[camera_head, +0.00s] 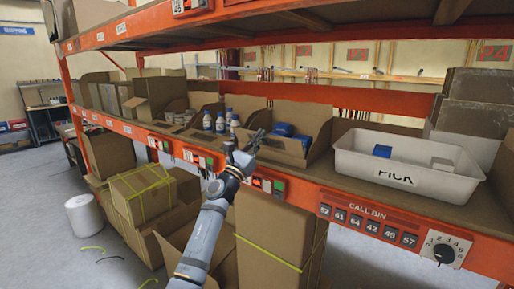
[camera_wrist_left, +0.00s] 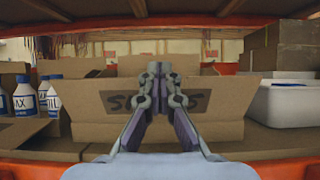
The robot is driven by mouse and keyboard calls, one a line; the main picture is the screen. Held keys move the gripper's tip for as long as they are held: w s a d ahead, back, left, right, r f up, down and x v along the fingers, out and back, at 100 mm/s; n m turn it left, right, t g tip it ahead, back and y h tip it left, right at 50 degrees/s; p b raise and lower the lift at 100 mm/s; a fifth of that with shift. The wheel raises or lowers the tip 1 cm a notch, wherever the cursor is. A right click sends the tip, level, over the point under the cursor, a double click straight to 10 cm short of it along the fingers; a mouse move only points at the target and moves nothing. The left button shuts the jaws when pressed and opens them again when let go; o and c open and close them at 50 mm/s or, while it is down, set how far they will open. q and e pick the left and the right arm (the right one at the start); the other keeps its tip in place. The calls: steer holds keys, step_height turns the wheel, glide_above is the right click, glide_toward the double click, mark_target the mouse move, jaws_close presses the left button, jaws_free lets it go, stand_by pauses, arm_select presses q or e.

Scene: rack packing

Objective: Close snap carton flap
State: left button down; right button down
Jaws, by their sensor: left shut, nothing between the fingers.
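The brown snap carton (camera_head: 282,152) stands on the middle shelf, with blue items (camera_head: 283,129) inside. In the left wrist view its front flap (camera_wrist_left: 220,98) flares out toward me, wider at the top, with a dark label mostly hidden behind my fingers. My left gripper (camera_head: 257,138) is shut and empty, at the left part of the flap in the head view. It also shows in the left wrist view (camera_wrist_left: 161,75), centred in front of the flap. I cannot tell whether the fingertips touch it. My right gripper is not in view.
White bottles with blue labels (camera_head: 220,122) stand left of the carton. A white PICK bin (camera_head: 405,173) stands to its right, holding a blue box (camera_head: 382,151). The orange shelf edge (camera_head: 330,205) runs below, and another shelf (camera_head: 200,20) hangs above.

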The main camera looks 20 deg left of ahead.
arm_select(q)
steer(key=x, duration=0.2)
steer(key=shift+w+d+r, duration=0.1)
steer(key=shift+r, duration=0.15)
steer(key=shift+w, duration=0.15)
stand_by(0.6)
steer(key=shift+f, duration=0.1)
stand_by(0.4)
